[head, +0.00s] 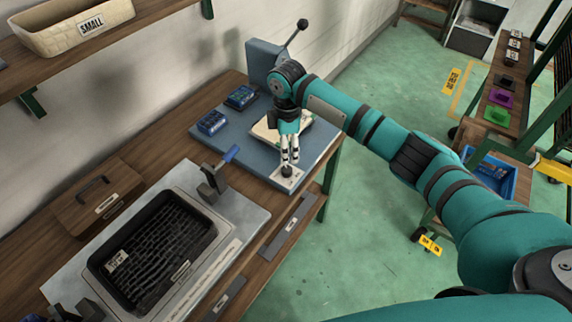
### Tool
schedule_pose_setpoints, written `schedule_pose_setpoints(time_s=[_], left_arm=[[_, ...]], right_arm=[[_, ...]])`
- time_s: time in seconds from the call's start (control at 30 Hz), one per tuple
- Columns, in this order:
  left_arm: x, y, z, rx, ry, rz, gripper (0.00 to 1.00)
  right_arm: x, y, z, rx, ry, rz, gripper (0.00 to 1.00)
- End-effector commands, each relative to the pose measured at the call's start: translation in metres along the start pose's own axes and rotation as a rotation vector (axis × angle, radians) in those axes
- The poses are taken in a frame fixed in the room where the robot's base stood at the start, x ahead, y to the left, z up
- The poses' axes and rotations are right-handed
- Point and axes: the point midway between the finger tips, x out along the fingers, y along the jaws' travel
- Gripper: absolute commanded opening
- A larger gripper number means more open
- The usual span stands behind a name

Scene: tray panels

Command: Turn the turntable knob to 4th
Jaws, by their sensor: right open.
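The turntable knob (287,170) is a small dark knob on a light plate (294,181) at the front edge of the blue-grey panel (245,156). My right gripper (289,161) points down just above the knob, with its pale fingertips on either side of the knob's top. It is open; I cannot tell whether the fingers touch the knob. The turntable (265,131), a light board behind the gripper, is partly hidden by my right arm. The knob's markings are too small to read. My left gripper is not in view.
Two blue bins (213,122) sit on the panel's left. A lever with a black ball (301,24) rises behind. A wooden box (98,199) is at far left.

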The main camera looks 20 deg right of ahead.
Motion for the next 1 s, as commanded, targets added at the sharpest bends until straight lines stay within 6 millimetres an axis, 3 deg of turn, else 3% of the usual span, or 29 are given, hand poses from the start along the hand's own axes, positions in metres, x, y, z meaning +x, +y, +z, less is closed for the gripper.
schedule_pose_setpoints(time_s=[0.2, 0.4, 0.83, 1.0], left_arm=[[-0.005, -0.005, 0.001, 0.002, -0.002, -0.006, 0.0], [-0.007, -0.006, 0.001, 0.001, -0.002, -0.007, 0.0], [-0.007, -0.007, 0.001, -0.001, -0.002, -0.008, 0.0], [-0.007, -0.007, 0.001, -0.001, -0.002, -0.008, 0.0]], right_arm=[[0.047, -0.001, 0.0, 0.002, -0.001, -0.003, 0.55], [0.076, 0.0, 0.0, 0.002, 0.0, -0.001, 0.55], [0.088, 0.0, 0.0, 0.001, 0.0, 0.001, 0.55], [0.088, 0.0, 0.0, 0.001, 0.0, 0.001, 0.35]])
